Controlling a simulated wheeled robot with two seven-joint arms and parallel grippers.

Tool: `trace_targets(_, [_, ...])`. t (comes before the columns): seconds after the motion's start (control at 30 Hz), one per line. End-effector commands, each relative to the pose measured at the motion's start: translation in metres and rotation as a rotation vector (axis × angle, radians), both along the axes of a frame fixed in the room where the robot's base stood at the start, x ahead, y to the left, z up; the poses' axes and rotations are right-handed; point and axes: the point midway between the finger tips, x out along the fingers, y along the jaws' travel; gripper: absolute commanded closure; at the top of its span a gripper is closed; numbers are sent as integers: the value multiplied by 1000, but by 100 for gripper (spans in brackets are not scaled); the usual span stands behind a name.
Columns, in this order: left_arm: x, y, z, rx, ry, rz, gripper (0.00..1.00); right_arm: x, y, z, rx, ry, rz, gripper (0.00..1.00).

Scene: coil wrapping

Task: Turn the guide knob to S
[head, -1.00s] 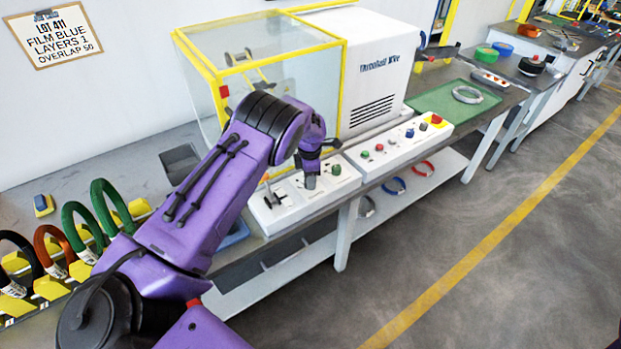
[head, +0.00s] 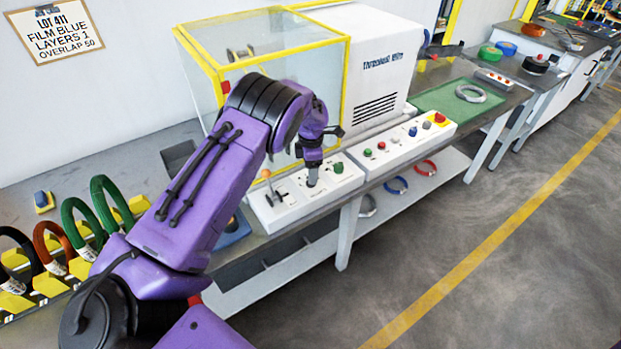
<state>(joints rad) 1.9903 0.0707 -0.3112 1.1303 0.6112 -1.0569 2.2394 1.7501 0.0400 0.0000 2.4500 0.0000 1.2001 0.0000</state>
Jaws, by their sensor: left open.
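The white control panel (head: 262,208) stands on the bench in front of the wrapping machine. It carries a lever with an orange tip (head: 266,174) at its left and a green knob (head: 338,167) at its right. My left gripper (head: 312,180) points down at the panel between the lever and the green knob, its fingertips at or just above the panel top. A knob under the fingers is hidden, so I cannot tell whether they touch it or which letter it points to. The panel's lettering is too small to read. My right gripper is out of view.
The yellow-framed clear guard (head: 265,45) and white machine housing (head: 385,75) rise behind my left gripper. A second panel (head: 400,150) with several buttons lies to the right. Colored coils stand in a rack at the left. A green mat (head: 437,97) holds a grey coil.

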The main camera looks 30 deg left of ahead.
Motion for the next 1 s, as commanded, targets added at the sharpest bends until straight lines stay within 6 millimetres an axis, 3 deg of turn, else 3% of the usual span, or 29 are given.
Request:
trace_targets(0.2, [-1, 2, 48, 0, -1, 1, 39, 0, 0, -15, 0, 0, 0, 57])
trace_targets(0.33, [-2, 2, 64, 0, 3, 1, 39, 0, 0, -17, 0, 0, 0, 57])
trace_targets(1.0, [-1, 2, 68, 0, 3, 1, 39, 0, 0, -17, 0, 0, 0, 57])
